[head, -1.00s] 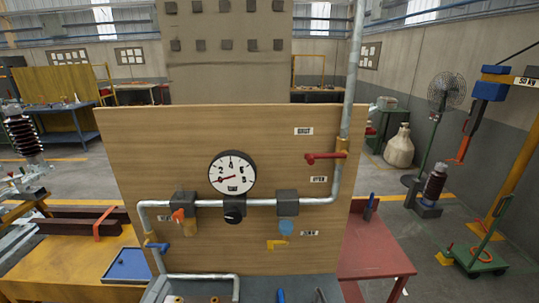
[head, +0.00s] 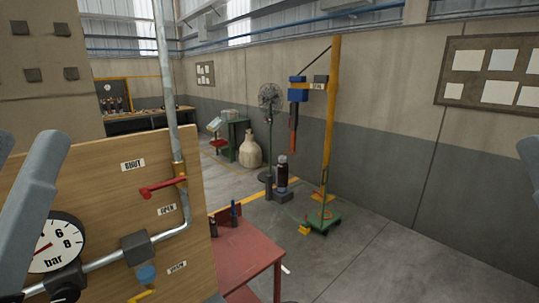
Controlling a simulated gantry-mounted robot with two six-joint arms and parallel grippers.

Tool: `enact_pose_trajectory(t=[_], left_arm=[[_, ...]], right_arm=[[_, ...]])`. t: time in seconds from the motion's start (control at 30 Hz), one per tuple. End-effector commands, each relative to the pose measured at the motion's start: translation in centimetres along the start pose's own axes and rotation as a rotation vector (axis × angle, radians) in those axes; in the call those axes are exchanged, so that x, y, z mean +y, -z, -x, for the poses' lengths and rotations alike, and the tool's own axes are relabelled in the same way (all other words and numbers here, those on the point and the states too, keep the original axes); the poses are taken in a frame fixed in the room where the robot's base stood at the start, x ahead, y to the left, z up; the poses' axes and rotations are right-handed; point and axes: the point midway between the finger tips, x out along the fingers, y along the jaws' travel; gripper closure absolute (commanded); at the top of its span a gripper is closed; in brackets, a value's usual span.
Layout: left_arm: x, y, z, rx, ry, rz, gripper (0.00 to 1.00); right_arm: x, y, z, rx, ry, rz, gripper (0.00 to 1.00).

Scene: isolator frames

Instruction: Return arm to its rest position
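Two grey-blue parts of my own arm stand large and close at the left edge of the head view. The wooden panel (head: 112,200) fills the lower left. It carries a pressure gauge (head: 52,245), a metal pipe and a red lever valve (head: 163,187) between the SHUT and OPEN labels. The red lever points left and slightly down. My arm parts cover the left side of the panel and part of the gauge.
A red table (head: 240,251) stands right of the panel. Behind it are a fan (head: 269,97), a pale sack-like vessel (head: 249,149), a dark insulator (head: 281,173) and a yellow hoist post (head: 330,120) on a green base. The floor at the lower right is clear.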

Motion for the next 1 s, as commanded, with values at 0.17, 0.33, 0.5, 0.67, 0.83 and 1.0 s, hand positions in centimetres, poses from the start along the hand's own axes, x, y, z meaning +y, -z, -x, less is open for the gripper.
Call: enact_pose_trajectory(t=[0.17,0.33,0.5,0.67,0.83,1.0], left_arm=[[0.0,5.5,-5.6,0.006,-0.002,0.007,0.48],[-0.1,10.3,-10.8,0.007,-0.002,0.008,0.48],[-0.1,14.8,-15.7,0.006,-0.003,0.009,0.48],[-0.2,16.3,-17.4,0.006,-0.003,0.009,0.48],[-0.2,16.2,-17.1,0.006,-0.003,0.01,0.48],[-0.2,16.1,-17.1,0.006,-0.003,0.01,0.48]], right_arm=[[0.0,5.5,-5.7,0.007,0.0,0.0,1.0],[0.0,10.4,-10.9,0.006,0.0,0.0,1.0],[0.1,15.0,-15.8,0.007,0.0,0.0,1.0],[0.1,16.4,-17.4,0.006,0.0,0.0,1.0],[0.1,16.2,-17.2,0.005,0.0,0.0,1.0],[0.1,16.2,-17.2,0.005,0.0,0.0,1.0]])
